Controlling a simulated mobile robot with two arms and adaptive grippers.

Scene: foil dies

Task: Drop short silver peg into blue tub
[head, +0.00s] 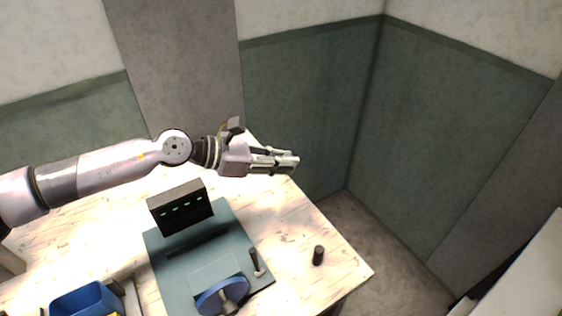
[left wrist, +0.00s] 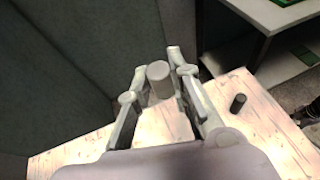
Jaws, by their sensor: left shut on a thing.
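The silver peg (left wrist: 159,82) is a short grey cylinder held between the fingers of my left gripper (left wrist: 157,84) in the left wrist view. The blue tub (head: 88,300) is at the lower left of the head view, cut by the bottom edge, well away from the gripper. My right gripper is not in view.
A dark cylinder (head: 318,256) stands near the table's right corner; it also shows in the left wrist view (left wrist: 238,103). A blue-grey machine base (head: 180,277) with a black display box (head: 181,208) and a blue handwheel (head: 221,293) stands between gripper and tub.

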